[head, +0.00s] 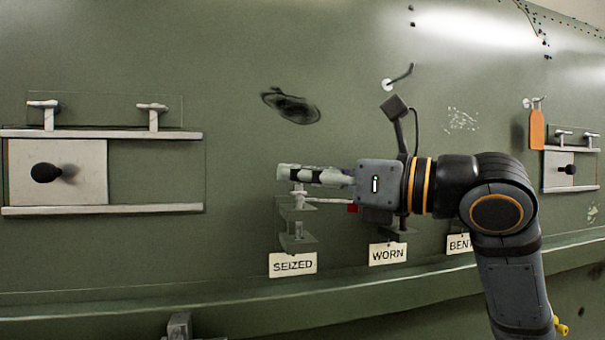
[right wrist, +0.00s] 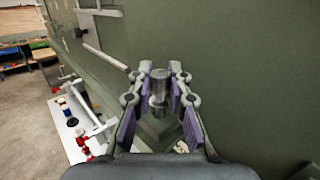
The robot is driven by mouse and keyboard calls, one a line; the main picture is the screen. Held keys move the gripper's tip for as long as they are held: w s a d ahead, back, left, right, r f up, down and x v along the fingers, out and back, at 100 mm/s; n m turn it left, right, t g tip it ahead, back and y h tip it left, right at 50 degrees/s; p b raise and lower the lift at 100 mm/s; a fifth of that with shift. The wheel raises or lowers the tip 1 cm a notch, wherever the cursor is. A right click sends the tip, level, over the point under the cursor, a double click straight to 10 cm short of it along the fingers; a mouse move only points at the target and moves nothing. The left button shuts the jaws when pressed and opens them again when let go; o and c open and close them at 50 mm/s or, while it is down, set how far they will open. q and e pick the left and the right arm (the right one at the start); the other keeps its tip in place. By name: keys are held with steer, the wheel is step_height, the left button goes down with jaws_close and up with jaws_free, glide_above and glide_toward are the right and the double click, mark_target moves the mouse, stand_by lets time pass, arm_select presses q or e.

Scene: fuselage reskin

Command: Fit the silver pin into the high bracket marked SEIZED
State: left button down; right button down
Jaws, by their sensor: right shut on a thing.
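The high bracket (head: 297,242), with an upper and a lower dark green plate, stands out from the green skin above the SEIZED label (head: 293,264). My right gripper (head: 296,178) comes in from the right, directly over the upper plate. It is shut on the silver pin (head: 298,189), which is upright below the fingers. In the right wrist view the silver pin (right wrist: 158,88) stands between the purple-padded fingers. A small light piece shows between the plates; I cannot tell whether it is the pin's lower end. How deep the pin sits is unclear. My left gripper is out of view.
Brackets labelled WORN (head: 388,253) and BENT (head: 459,244) are to the right, partly behind my right arm. A railed panel with a black knob (head: 46,173) is at left. An orange tag (head: 536,130) hangs at right. A ledge runs below the labels.

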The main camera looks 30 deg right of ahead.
steer(key=shift+f+b, duration=0.8)
steer(key=shift+f, duration=0.1)
steer(key=c, duration=1.2)
jaws_free()
steer(key=shift+s, duration=0.1)
steer(key=shift+s+d+f+b, duration=0.3)
steer(key=shift+s+b, duration=0.25)
steer(key=shift+b, duration=0.3)
steer(key=v, duration=0.1)
steer(key=b+v, duration=0.2)
steer(key=shift+s+d+r, duration=0.2)
steer(key=shift+s+r, duration=0.05)
